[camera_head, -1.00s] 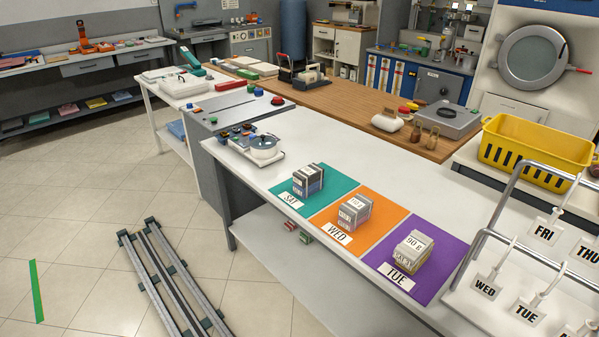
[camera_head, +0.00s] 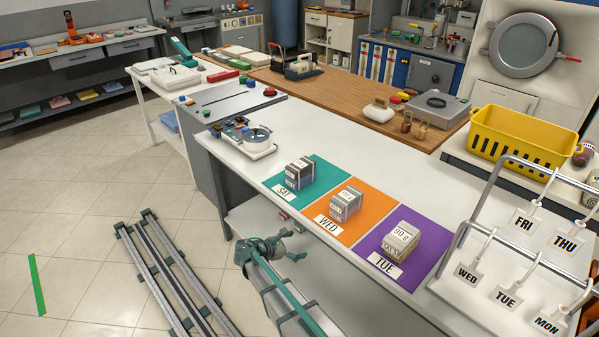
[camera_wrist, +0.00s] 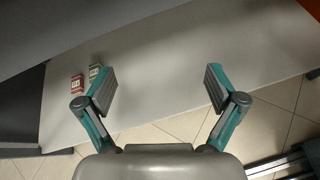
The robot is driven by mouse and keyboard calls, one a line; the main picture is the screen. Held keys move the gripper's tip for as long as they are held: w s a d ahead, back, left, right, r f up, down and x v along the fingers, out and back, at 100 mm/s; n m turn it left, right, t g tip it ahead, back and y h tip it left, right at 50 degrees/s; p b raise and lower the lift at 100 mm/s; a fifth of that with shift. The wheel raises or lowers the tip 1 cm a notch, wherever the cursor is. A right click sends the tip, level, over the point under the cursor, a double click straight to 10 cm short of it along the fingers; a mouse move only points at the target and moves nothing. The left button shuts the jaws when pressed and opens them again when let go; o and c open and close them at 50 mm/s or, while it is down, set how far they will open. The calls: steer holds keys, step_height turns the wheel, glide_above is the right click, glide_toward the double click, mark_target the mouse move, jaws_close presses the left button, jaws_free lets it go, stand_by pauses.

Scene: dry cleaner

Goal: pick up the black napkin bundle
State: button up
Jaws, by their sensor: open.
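The darkest bundle, with black sides and pale bands, is a small block (camera_head: 300,178) on the teal SAT mat (camera_head: 327,173) of the white counter. A grey-white bundle (camera_head: 346,206) sits on the orange WED mat (camera_head: 375,212). A pale bundle marked 90 g (camera_head: 400,242) sits on the purple TUE mat (camera_head: 432,245). My gripper (camera_head: 292,246) is low, in front of the counter's front edge and below the mats. It is open and empty in the wrist view (camera_wrist: 160,87), over a pale surface, with no mat bundle in that view.
A red box (camera_wrist: 77,83) and a green box (camera_wrist: 95,71) lie on the pale surface in the wrist view. A scale-like device (camera_head: 257,138) stands left of the mats. A wire rack with day tags (camera_head: 523,219) and a yellow basket (camera_head: 520,140) stand at right.

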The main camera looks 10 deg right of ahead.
steer(key=w+a+r+n+t+h, duration=0.1)
steer(key=w+a+r, duration=0.2)
steer(key=w+r, duration=0.15)
steer(key=w+a+r+n+t+p, duration=0.1)
steer(key=w+a+r+n+t, duration=0.15)
steer(key=r, duration=0.35)
steer(key=w+a+r+n+t+h, duration=0.1)
steer(key=w+a+r, duration=0.25)
steer(key=r, duration=0.25)
steer(key=h+p, duration=0.1)
glide_toward(298, 165)
steer(key=p+x, duration=0.1)
steer(key=x, duration=0.3)
steer(key=shift+w+d+f, duration=0.15)
steer(key=shift+w, duration=0.15)
steer(key=shift+p+x, duration=1.45)
steer(key=shift+x, duration=1.35)
steer(key=shift+s, duration=0.2)
steer(key=c, duration=1.3)
steer(key=shift+r, duration=0.25)
